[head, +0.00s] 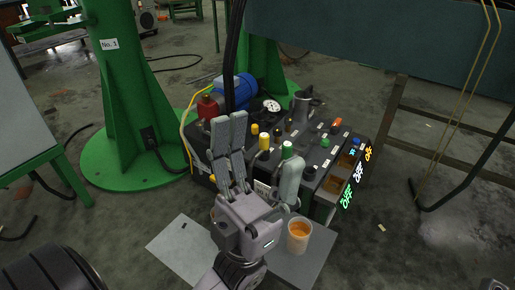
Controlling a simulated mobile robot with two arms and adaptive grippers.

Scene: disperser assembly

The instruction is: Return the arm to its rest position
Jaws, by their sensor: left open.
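My left gripper (230,118) is in the middle of the head view, its two grey fingers pointing up and slightly parted. I see nothing between them. Its wrist and arm come up from the bottom edge. A grey-green bottle with a green cap (288,168) stands upright just right of the gripper, and the gripper's palm overlaps its lower left in the picture. I cannot tell whether they touch. A clear cup with orange contents (299,235) stands right of my wrist. My right gripper is not in view.
A dark machine (315,160) with coloured knobs and lit displays stands behind the gripper. A grey board (180,248) lies under my arm. A green column (135,120) rises at the left. A blue motor (245,88) sits behind the fingers. Floor at the lower right is mostly clear.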

